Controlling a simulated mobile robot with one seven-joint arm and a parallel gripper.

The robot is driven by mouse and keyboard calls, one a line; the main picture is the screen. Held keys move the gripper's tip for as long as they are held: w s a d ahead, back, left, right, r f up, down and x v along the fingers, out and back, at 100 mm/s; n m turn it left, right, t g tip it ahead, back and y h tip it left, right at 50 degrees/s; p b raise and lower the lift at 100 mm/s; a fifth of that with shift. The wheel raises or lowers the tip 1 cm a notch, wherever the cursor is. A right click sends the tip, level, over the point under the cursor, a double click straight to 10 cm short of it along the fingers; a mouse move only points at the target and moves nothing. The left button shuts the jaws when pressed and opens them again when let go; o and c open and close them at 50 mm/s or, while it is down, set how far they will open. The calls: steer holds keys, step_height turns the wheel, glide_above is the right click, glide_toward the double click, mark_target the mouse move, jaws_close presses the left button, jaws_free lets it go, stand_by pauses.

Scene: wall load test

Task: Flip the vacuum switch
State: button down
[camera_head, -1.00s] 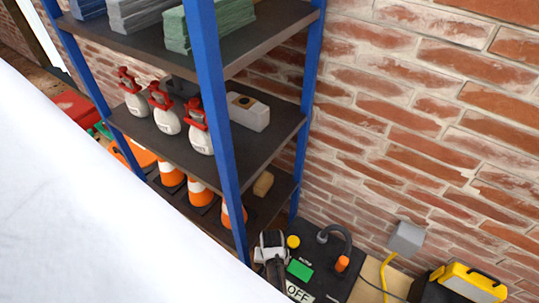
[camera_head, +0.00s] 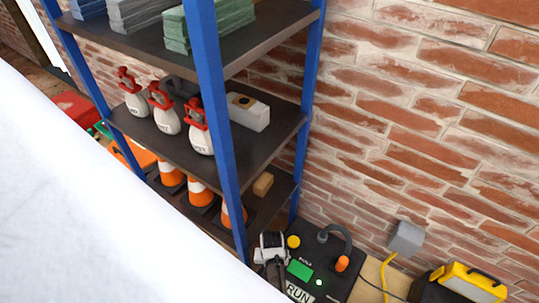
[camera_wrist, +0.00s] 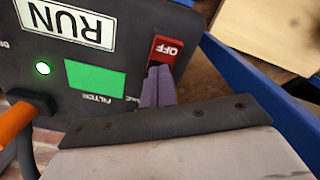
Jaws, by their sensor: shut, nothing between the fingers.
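The vacuum is a dark box-shaped unit (camera_head: 325,268) on the floor beside the shelf, with a black hose at its top. In the wrist view its panel (camera_wrist: 130,25) shows a white plate (camera_wrist: 68,22) reading RUN, a lit green light (camera_wrist: 42,68) and a green filter label (camera_wrist: 95,77). The red switch (camera_wrist: 166,48), marked OFF on its visible face, sits near the panel's edge. My gripper (camera_wrist: 160,82) is shut and empty, its fingertips right at the switch; whether they touch it I cannot tell. In the head view my gripper (camera_head: 271,246) is beside the unit.
A blue-framed shelf (camera_head: 218,130) with spray bottles (camera_head: 167,115) and traffic cones (camera_head: 199,192) stands close beside my gripper. A brick wall (camera_head: 430,130) is behind. A yellow case (camera_head: 472,280) and a grey wall box (camera_head: 406,238) with a yellow cable are at right.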

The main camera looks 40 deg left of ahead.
step_height(320, 180, up, 6)
steer(key=p, duration=0.6)
steer(key=shift+r, duration=0.25)
